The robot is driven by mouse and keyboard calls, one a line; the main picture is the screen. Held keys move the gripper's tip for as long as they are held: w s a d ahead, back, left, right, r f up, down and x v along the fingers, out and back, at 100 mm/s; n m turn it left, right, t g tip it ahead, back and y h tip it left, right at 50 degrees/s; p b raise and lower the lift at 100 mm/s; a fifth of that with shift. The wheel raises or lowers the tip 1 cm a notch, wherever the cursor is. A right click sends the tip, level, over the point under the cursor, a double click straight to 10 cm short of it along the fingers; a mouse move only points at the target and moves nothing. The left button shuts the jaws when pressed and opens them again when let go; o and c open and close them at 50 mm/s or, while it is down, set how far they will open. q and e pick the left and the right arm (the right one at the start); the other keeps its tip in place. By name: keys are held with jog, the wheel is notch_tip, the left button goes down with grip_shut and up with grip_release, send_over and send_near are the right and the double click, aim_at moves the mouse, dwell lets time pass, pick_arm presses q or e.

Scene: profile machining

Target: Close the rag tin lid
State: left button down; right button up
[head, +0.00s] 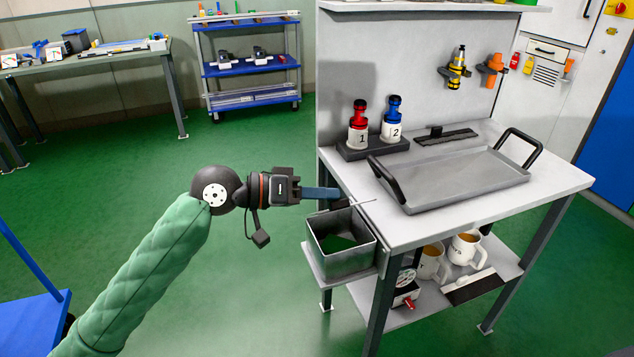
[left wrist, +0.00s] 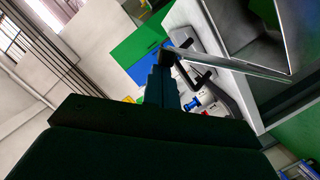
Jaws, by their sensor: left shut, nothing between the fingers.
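The rag tin (head: 340,262) is a grey open-topped box at the left side of the workbench, with a green rag (head: 338,243) inside. Its lid (head: 352,204) looks raised and shows only as a thin, nearly edge-on grey strip above the tin's back. My left gripper (head: 336,193) is shut and empty, its blue fingers pointing right above the tin's back edge, close to the lid. In the left wrist view the fingertips (left wrist: 165,62) are near the end of a thin grey strip that looks like the lid (left wrist: 232,67); I cannot tell if they touch. My right gripper is not in view.
The workbench (head: 560,185) carries a grey tray (head: 460,180) with black handles and two numbered bottles, red (head: 358,130) and blue (head: 392,125), in a dark holder. Mugs (head: 465,248) stand on the lower shelf. The green floor left of the tin is clear.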

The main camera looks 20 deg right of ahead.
pick_arm(q)
jog(key=s+f+m, duration=0.1)
jog(key=s+f+m+t+b, duration=0.1)
jog(key=shift+s+f, duration=0.2)
jog(key=shift+s, duration=0.2)
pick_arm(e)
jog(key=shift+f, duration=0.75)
pick_arm(q)
jog(key=shift+d+r+p, duration=0.1)
jog(key=shift+r+p, duration=0.4)
jog(key=shift+r, duration=0.1)
jog(key=a+r+p, duration=0.1)
jog(key=a+r, duration=0.4)
jog(key=a, duration=0.4)
jog(key=shift+s+a+r+m, duration=0.15)
jog(key=shift+a+m, duration=0.15)
jog(key=shift+a, duration=0.1)
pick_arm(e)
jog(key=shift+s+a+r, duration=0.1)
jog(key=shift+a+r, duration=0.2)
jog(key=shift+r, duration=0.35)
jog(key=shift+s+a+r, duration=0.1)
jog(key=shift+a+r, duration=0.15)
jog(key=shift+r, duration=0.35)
